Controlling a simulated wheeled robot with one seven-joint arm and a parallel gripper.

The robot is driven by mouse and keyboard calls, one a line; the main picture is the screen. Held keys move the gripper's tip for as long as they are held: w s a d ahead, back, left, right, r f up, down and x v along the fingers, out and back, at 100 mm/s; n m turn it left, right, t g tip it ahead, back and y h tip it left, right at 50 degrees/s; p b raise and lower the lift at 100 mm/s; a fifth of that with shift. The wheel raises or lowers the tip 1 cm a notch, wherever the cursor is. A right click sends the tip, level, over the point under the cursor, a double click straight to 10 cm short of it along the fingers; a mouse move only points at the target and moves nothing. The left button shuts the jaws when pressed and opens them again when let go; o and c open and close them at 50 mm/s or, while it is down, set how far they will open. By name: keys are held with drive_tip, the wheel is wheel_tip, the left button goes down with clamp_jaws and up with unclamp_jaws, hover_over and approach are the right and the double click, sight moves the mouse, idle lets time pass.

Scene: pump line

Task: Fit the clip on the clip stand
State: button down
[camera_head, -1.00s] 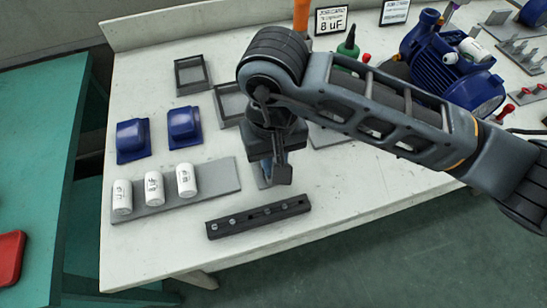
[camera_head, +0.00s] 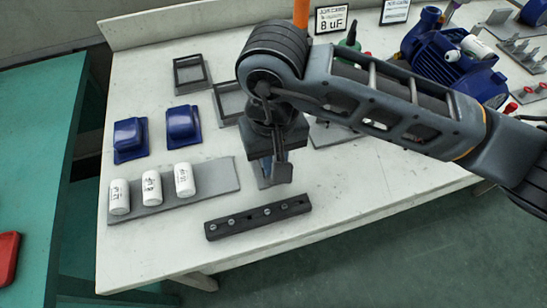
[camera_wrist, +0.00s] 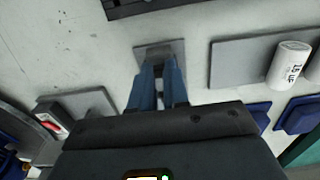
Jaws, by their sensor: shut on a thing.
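My gripper (camera_head: 275,172) points down over the bench, low above a small grey plate (camera_wrist: 176,47) that looks like the clip stand. In the wrist view, the two blue fingers (camera_wrist: 161,76) reach over the near part of this plate with a narrow gap between them. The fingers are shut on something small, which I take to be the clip. Its shape is hidden by the fingers, and I cannot tell whether it touches the stand. In the head view, the gripper covers most of the plate.
A black terminal strip (camera_head: 258,216) lies close in front. A grey plate (camera_head: 215,178) with white capacitors (camera_head: 152,188) is to the left, with blue covers (camera_head: 183,124) behind. Dark square frames (camera_head: 192,74) lie further back. A blue pump motor (camera_head: 450,62) stands right.

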drive_tip(key=shift+f, duration=0.15)
idle(0.7)
drive_tip(key=c, duration=1)
unclamp_jaws()
drive_tip(key=shift+c, duration=0.2)
drive_tip(key=shift+r+p, duration=1.1)
drive_tip(key=shift+r, duration=1.95)
wheel_tip(320, 180, up, 8)
drive_tip(key=b, duration=0.1)
drive_tip(key=shift+f, duration=0.1)
